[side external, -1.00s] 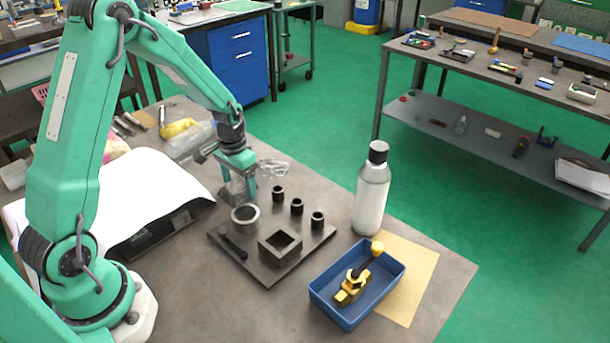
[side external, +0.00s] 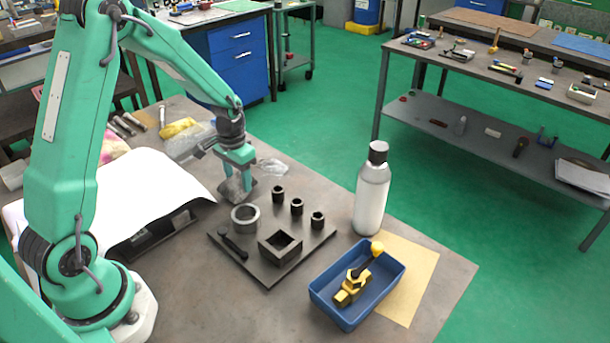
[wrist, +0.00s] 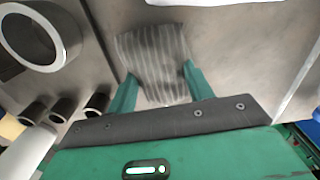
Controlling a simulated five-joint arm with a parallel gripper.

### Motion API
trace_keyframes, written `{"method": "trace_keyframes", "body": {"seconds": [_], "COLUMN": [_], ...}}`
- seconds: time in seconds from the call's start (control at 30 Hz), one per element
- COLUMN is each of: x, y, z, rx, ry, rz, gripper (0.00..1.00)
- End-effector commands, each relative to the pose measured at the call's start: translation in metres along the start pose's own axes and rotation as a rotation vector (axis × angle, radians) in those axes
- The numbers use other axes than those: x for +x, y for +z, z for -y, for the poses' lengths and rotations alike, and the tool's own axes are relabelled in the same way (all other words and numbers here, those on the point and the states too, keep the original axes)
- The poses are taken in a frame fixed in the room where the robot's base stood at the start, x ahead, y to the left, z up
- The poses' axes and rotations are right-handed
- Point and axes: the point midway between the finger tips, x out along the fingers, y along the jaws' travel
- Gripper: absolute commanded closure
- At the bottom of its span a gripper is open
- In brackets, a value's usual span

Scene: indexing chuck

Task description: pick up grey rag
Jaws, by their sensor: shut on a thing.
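The grey rag (side external: 233,189) is a striped grey cloth near the back of the workbench, behind the dark fixture plate. It also shows in the wrist view (wrist: 153,58), between the two green fingers. My gripper (side external: 238,184) points down and is shut on the rag, with a finger on either side of it in the wrist view (wrist: 158,75). The rag is at bench level or very close to it; I cannot tell whether it is clear of the surface. Part of it is hidden by the fingers.
The dark plate (side external: 228,258) beside the rag carries a ring (side external: 245,218), a square block (side external: 280,247) and small bushings. A bottle (side external: 371,195) and blue tray (side external: 340,312) stand to the right. A clear plastic piece (side external: 272,167) lies behind my gripper.

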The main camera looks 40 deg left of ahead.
Motion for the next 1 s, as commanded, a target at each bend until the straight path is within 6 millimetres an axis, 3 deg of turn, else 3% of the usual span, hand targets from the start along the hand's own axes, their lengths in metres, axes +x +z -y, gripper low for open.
{"method": "trace_keyframes", "body": {"seconds": [0.2,0.7,1.0], "x": [-0.03,-0.08,-0.094], "y": [0.0,0.029,0.037], "z": [-0.003,-0.085,-0.108], "rx": [0.002,0.004,0.002], "ry": [-0.001,0.0,0.0], "rz": [-0.004,-0.003,0.0], "gripper": [0.71,0.71,0.71]}}
